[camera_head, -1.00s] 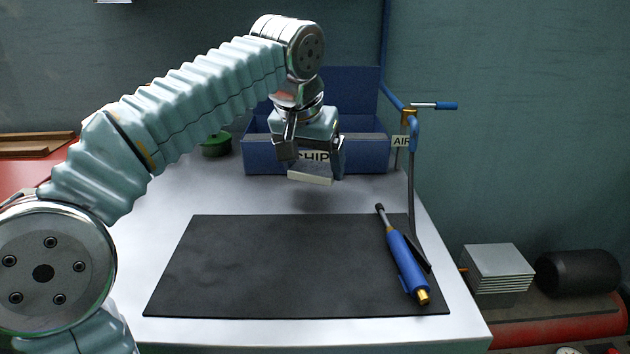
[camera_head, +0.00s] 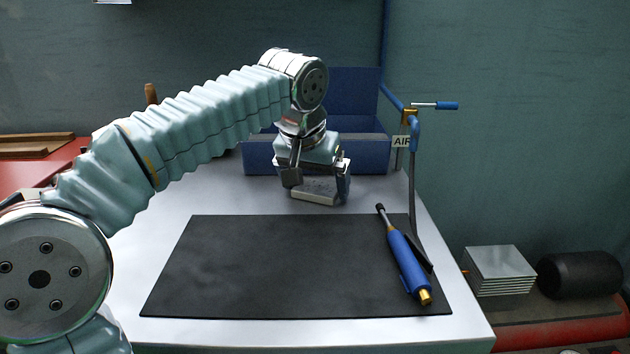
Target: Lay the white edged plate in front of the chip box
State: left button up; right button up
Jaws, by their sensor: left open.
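The white edged plate (camera_head: 315,192), grey on top with a pale front edge, lies flat at the table surface in front of the blue chip box (camera_head: 372,157). My left gripper (camera_head: 317,187) is right over it, open, with one finger at each side of the plate. Whether the fingers touch the plate I cannot tell. The box's lid stands up at the back, and its front label is hidden behind my gripper. My right gripper is not in view.
A dark mat (camera_head: 270,265) lies just in front of the plate, with a blue air tool (camera_head: 408,265) on its right part. A blue hose stand (camera_head: 413,150) with an AIR sign rises at the right edge of the table (camera_head: 170,215). Bare table shows left of the plate.

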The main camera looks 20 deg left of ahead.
pick_arm(q)
jog(key=p+v, duration=0.2)
jog(key=v, duration=1)
jog(key=shift+r, duration=0.2)
